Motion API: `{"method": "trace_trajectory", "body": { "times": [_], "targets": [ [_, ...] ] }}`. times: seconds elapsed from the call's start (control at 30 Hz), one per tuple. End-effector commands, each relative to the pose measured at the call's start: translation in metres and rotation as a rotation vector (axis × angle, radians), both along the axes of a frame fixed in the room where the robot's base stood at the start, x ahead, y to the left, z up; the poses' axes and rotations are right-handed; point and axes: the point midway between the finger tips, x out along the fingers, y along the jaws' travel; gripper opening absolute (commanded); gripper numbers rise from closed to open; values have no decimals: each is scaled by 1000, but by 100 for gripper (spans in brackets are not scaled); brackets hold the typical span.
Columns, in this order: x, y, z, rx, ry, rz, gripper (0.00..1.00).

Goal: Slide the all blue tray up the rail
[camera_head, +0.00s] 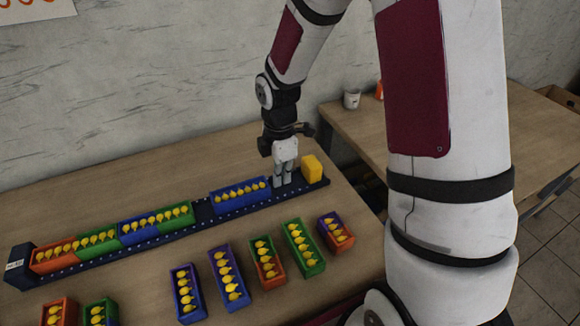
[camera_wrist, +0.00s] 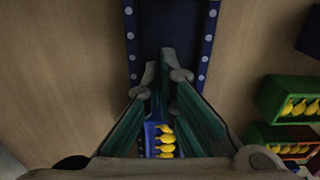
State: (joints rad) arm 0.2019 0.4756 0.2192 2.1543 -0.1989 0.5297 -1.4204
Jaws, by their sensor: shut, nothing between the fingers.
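The all blue tray (camera_head: 241,203) holds a row of yellow balloon-like pieces and sits on the dark blue rail (camera_head: 205,208), right of a bare stretch. My gripper (camera_head: 283,181) points down over the rail at the tray's right end, with its fingers shut and empty. They look very close to the tray's end; I cannot tell if they touch it. In the wrist view, the shut fingers (camera_wrist: 165,75) are over the rail (camera_wrist: 170,28), and part of the blue tray (camera_wrist: 149,134) shows below them. The rest of the tray is hidden by my gripper.
A yellow block (camera_head: 312,168) stands at the rail's right end. Orange, green and blue trays fill the rail's left part, up to a green tray (camera_head: 178,222). Several filled trays, including a purple one (camera_head: 214,270), lie on the table in front. The table behind the rail is clear.

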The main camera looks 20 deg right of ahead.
Motion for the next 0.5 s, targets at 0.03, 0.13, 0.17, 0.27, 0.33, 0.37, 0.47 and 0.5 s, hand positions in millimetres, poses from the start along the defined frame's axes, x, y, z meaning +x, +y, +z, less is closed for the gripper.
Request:
{"method": "trace_trajectory", "body": {
  "times": [0.03, 0.13, 0.17, 0.27, 0.33, 0.37, 0.47, 0.5],
  "targets": [
    [0, 4, 0, 0, 0, 1, 0],
    [0, 9, 0, 0, 0, 0, 0],
    [0, 9, 0, 0, 0, 0, 0],
    [0, 10, 0, 0, 0, -1, 0],
    [0, 10, 0, 0, 0, -1, 0],
    [0, 10, 0, 0, 0, -1, 0],
    [0, 10, 0, 0, 0, -1, 0],
    [0, 11, 0, 0, 0, -1, 0]
  ]
}}
